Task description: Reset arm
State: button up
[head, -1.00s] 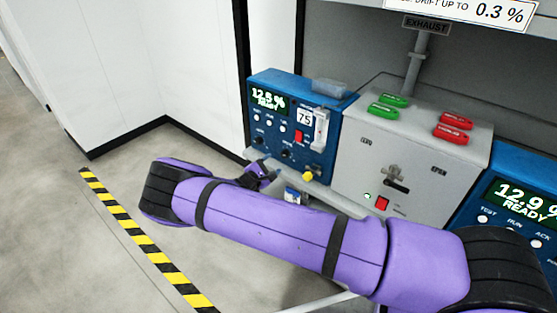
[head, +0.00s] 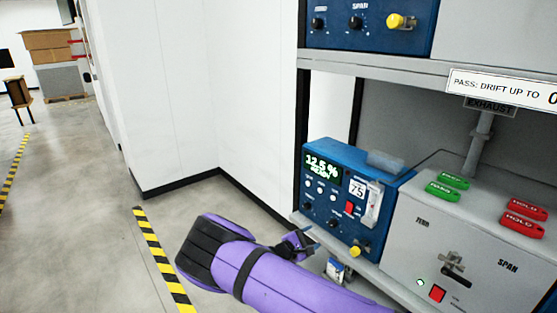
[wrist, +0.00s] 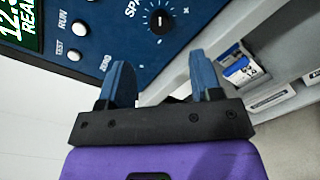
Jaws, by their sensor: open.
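My purple arm crosses the lower middle of the head view. My gripper (head: 307,243) is at the front of the left blue analyser (head: 329,195), near its lower left edge. In the wrist view my gripper (wrist: 162,82) shows two blue fingers spread wide apart with nothing between them. The analyser's panel (wrist: 110,40) fills the upper part of that view, with buttons and a black knob (wrist: 159,22) beyond the fingers. Whether the fingers touch the panel cannot be told.
A grey box with a lever (head: 454,262) stands right of the analyser, with green tags (head: 443,191) and red tags (head: 522,222) on top. A shelf (head: 400,72) runs above. Cartons (head: 48,45) stand far back.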

jog(key=s+d+r+m+g+y, duration=0.3)
jog(key=s+d+r+m, duration=0.15)
jog(key=r, duration=0.65)
jog(key=s+d+r+m+g+y, duration=0.3)
jog(key=s+d+r+m+g, duration=0.15)
jog(key=r, duration=0.65)
jog(key=s+d+r+m+g+y, duration=0.3)
jog(key=s+d+r, duration=0.25)
jog(key=r, duration=0.55)
jog(key=s+r+m+t+y, duration=0.1)
jog(key=s+r, duration=0.3)
jog(key=s, duration=0.5)
jog(key=s+r+m+t+y, duration=0.1)
jog(key=s+r+t+y, duration=0.2)
jog(key=s, duration=0.6)
jog(key=s+r+m+t+y, duration=0.1)
jog(key=s+r+m+t, duration=0.1)
jog(key=s+r, duration=0.5)
jog(key=shift+s+d+r+y, duration=0.2)
jog(key=shift+s+d+y, duration=0.2)
jog(key=shift+s, duration=0.95)
dwell(0.9)
